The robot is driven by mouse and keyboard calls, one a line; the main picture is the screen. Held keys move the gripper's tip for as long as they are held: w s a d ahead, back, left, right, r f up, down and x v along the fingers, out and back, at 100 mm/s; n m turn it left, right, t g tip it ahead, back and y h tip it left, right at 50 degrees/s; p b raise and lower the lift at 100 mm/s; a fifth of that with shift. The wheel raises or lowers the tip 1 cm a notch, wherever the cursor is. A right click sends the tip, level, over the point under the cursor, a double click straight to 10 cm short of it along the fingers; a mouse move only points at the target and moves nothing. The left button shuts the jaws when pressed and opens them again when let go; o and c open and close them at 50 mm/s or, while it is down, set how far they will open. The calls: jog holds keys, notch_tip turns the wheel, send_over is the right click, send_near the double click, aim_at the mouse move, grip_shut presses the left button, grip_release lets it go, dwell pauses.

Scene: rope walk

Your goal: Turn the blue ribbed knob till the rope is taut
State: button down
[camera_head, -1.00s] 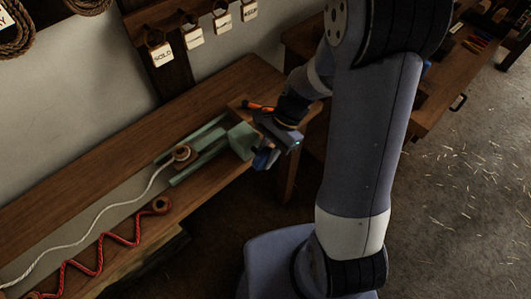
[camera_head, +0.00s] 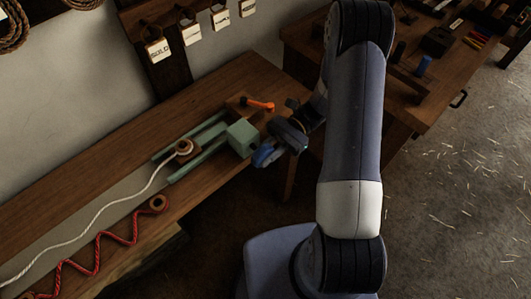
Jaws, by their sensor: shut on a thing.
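The blue ribbed knob (camera_head: 263,157) is at the near right end of a green block (camera_head: 242,132) on the wooden bench. My gripper (camera_head: 270,150) comes in from the right and is shut on the knob; the jaws partly hide it. The white rope (camera_head: 113,206) runs from a wooden spool-like piece (camera_head: 184,148) between green rails (camera_head: 203,140) to the lower left. It lies in slack curves.
An orange-handled lever (camera_head: 258,104) sits just behind the green block. Tags (camera_head: 190,33) hang on the wall. Another bench (camera_head: 375,88) stands back right.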

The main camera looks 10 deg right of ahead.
jog(key=shift+f+g+y, duration=0.1)
jog(key=shift+g+y, duration=0.3)
jog(key=shift+y, duration=0.2)
jog(key=shift+b, duration=0.3)
jog(key=c, duration=1.2)
grip_release()
jog(key=shift+c, duration=0.2)
jog(key=p+v, duration=0.9)
jog(key=p, duration=0.2)
jog(key=shift+w+d+p, duration=0.2)
jog(key=shift+w+p, duration=0.15)
jog(key=p, duration=0.3)
jog(key=shift+w+d, duration=0.1)
jog(key=shift+d, duration=0.15)
